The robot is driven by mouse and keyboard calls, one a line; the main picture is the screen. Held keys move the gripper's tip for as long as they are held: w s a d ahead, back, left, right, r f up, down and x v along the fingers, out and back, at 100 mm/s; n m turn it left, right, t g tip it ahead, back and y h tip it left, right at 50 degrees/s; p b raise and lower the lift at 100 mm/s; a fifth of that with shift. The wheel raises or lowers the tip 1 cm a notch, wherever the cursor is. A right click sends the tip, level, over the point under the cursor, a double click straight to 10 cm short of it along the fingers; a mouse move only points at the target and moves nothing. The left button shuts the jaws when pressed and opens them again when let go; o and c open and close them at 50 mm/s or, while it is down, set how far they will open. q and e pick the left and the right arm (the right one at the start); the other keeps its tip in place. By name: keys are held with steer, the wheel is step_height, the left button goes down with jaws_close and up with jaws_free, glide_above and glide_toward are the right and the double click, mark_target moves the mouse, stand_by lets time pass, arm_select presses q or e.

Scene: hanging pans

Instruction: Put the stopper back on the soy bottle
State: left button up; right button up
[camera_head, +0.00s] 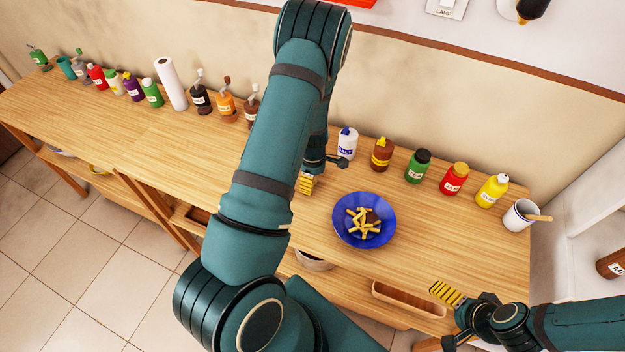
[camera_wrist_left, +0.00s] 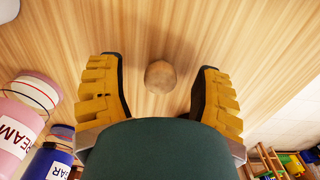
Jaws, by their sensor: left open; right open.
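A round brown wooden stopper (camera_wrist_left: 160,77) lies on the wooden table top in the left wrist view, between the spread yellow fingers of my left gripper (camera_wrist_left: 160,90). The fingers are open and do not touch it. In the head view, my left gripper (camera_head: 310,180) is low over the table, left of the blue plate, partly hidden by my arm. A dark bottle (camera_head: 201,98) by the wall may be the soy bottle; its label is too small to read. My right gripper (camera_head: 447,303) is open and empty at the front right.
A blue plate (camera_head: 346,228) with fries stands right of my left gripper. Several sauce bottles, such as the yellow one (camera_head: 491,191), and a white mug (camera_head: 517,217) line the table's back. A pink jar (camera_wrist_left: 15,135) and a blue jar (camera_wrist_left: 50,160) are close left in the wrist view.

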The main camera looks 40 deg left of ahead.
arm_select(q)
steer(key=shift+f, duration=0.25)
steer(key=c, duration=0.8)
steer(key=shift+c, duration=0.2)
steer(key=shift+r, duration=0.1)
step_height(320, 180, up, 10)
steer(key=shift+f+p, duration=0.1)
steer(key=shift+p, duration=0.4)
